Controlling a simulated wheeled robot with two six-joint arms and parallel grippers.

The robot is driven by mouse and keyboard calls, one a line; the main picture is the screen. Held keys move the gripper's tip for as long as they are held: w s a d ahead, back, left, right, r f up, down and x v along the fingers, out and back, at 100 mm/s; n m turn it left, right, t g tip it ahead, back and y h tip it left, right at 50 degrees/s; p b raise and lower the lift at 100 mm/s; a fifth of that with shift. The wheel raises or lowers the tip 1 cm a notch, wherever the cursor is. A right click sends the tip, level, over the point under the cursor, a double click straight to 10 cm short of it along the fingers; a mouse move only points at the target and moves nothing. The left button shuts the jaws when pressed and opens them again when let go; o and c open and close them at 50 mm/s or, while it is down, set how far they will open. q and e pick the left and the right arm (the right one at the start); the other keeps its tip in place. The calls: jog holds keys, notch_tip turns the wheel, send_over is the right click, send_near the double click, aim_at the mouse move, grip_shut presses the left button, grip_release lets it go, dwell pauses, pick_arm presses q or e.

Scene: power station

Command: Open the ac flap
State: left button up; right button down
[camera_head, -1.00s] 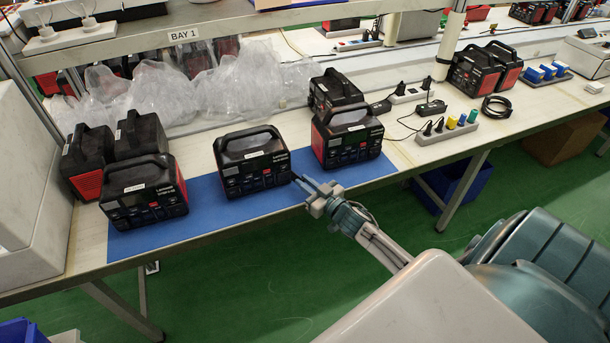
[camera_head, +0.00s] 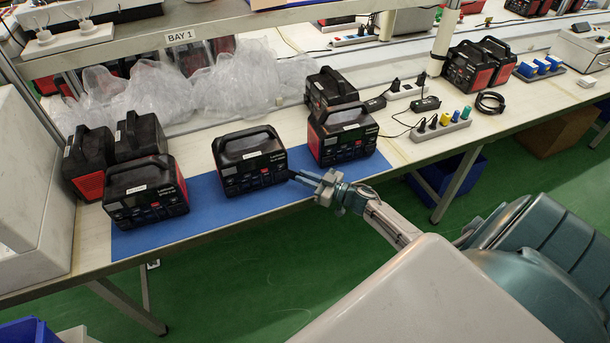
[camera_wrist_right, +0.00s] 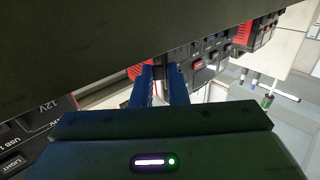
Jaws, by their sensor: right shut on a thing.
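The middle power station (camera_head: 250,160), black with red ends and a top handle, stands upright on the blue mat (camera_head: 210,215). My right gripper (camera_head: 292,175) reaches in from the right, its fingertips at the station's lower right front. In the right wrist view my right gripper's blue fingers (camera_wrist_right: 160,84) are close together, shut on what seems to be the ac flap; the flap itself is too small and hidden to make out. A panel (camera_wrist_right: 30,135) marked 12V, USB 1 and LIGHT shows at the left there. My left gripper is not in view.
Other power stations stand on the mat at left (camera_head: 145,190) and right (camera_head: 342,135), the right one close behind my gripper. Clear plastic wrap (camera_head: 150,90) lies behind. A power strip (camera_head: 440,128) with plugs is to the right. The mat's front strip is bare.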

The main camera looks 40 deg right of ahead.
jog(key=shift+w+d+n+g+y, duration=0.1)
jog(key=shift+d+n+g+y, duration=0.1)
jog(key=shift+n+g+y, duration=0.4)
jog(key=c, duration=1.5)
grip_release()
jog(key=shift+f+b+v, duration=0.2)
jog(key=shift+b+v, duration=1.25)
jog(key=shift+v, duration=4.05)
jog(key=shift+a, duration=0.1)
